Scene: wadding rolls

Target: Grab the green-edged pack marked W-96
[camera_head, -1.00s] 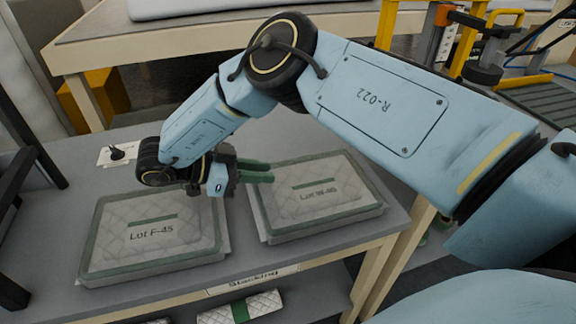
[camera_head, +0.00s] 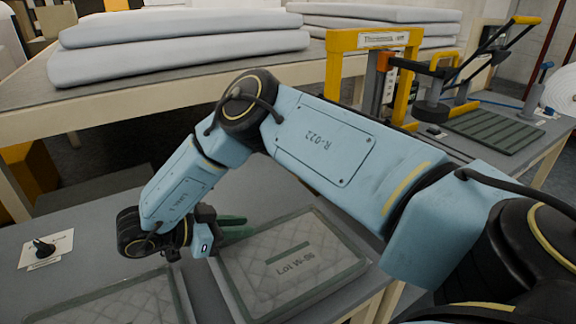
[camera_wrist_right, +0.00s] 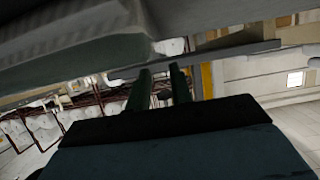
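The green-edged quilted pack (camera_head: 290,262) lies flat on the grey table in the head view; its label reads Lot W-, and the blurred digits look like 96. A second green-edged pack (camera_head: 125,300) is to its left, cut off by the bottom edge, its label out of view. My right gripper (camera_head: 242,228) is at the back left corner of the W-96 pack, its green fingers over or beside that edge; contact cannot be told. In the right wrist view the fingers (camera_wrist_right: 160,82) are apart with nothing between them. A blurred slab (camera_wrist_right: 75,50) with a greenish edge is close by. My left gripper is not in view.
A small black knob on a white card (camera_head: 45,248) is on the table at left. Behind, a bench carries stacked pale slabs (camera_head: 180,45). A yellow frame (camera_head: 345,60) and a press with a ridged green plate (camera_head: 495,130) stand at back right.

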